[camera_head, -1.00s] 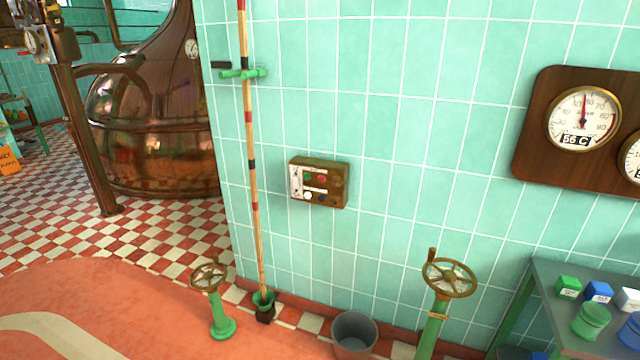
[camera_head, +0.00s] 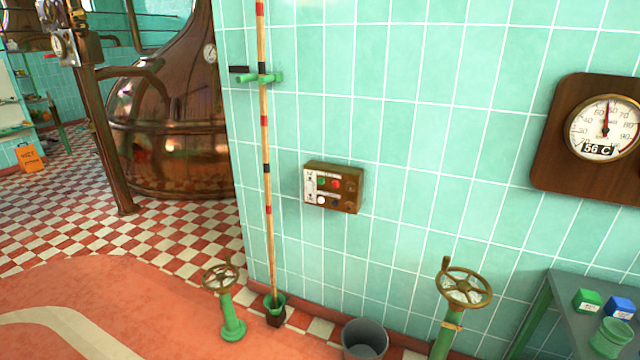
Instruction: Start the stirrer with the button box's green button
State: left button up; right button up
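The button box (camera_head: 345,198) is a brown, worn box fixed to the tiled wall near the middle of the head view. Its white front panel carries a green button (camera_head: 321,181) at the upper left and a red button (camera_head: 336,184) beside it. A white button (camera_head: 320,200) and a dark one sit in the row below. Neither of my grippers shows in the head view, and nothing touches the box. The large copper kettle (camera_head: 170,130) stands at the left behind the wall's edge.
A striped pole (camera_head: 266,150) stands left of the box. Two green valve posts with brass handwheels (camera_head: 221,277) (camera_head: 464,287) and a grey bin (camera_head: 364,340) stand below. A table (camera_head: 565,320) with small containers is at the lower right; a gauge board (camera_head: 560,130) hangs above. Red floor is open at the lower left.

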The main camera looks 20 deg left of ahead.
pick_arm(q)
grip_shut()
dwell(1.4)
